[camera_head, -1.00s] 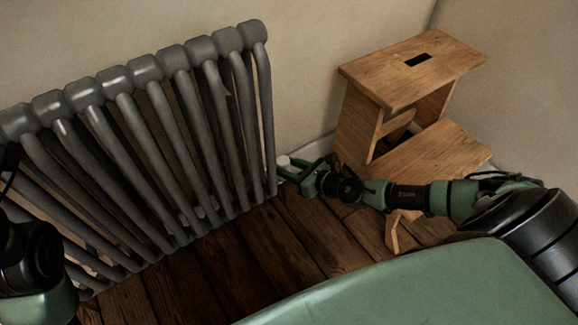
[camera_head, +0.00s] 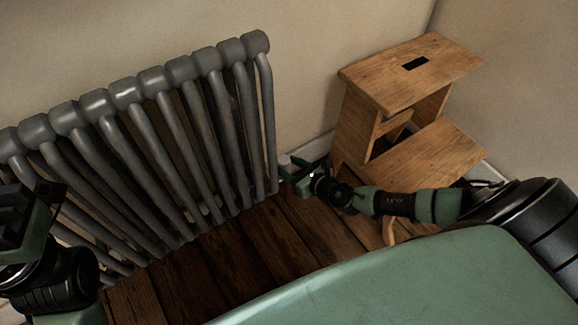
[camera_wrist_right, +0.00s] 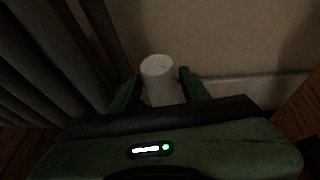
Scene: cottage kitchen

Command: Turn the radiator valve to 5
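The radiator valve (camera_wrist_right: 158,72) is a white knob low by the right end of the grey radiator (camera_head: 125,92). In the head view it shows only as a small pale spot (camera_head: 284,160) beside my gripper. My right gripper (camera_wrist_right: 160,82) has one finger on each side of the knob, with slim gaps seeming to show at the tips. It also shows in the head view (camera_head: 294,172). No number on the knob is readable. My left gripper (camera_head: 32,215) is at the left edge, in front of the radiator; its fingers are not clear.
Dark floorboards (camera_head: 240,250) are bare between the radiator and my base.

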